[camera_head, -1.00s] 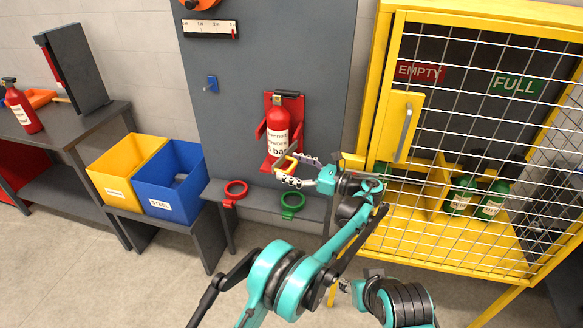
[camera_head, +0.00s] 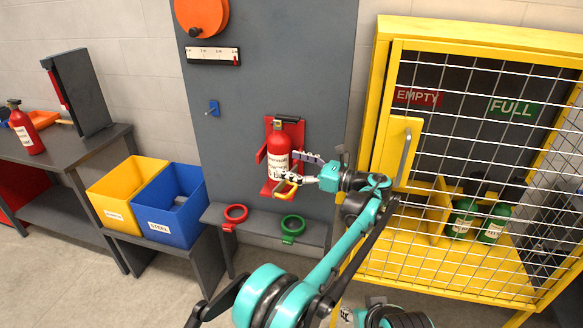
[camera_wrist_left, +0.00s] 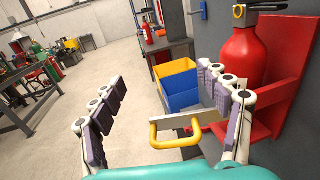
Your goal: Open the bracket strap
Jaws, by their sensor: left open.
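The red extinguisher (camera_head: 279,142) stands upright in a red bracket (camera_head: 299,130) on the grey panel. It also shows in the left wrist view (camera_wrist_left: 240,58). A pale grey strap (camera_wrist_left: 203,119) with a yellow handle (camera_wrist_left: 176,132) runs across low at the bracket. The handle shows in the head view too (camera_head: 288,190). My left gripper (camera_head: 296,168) is open at the extinguisher's lower right front. In the wrist view its fingers (camera_wrist_left: 160,80) stand on either side of the handle. The right finger partly hides the strap. Only a bit of my right gripper (camera_head: 345,314) shows at the bottom edge.
Yellow (camera_head: 113,197) and blue (camera_head: 173,222) bins stand at left. A yellow mesh cage (camera_head: 437,255) is close on the right.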

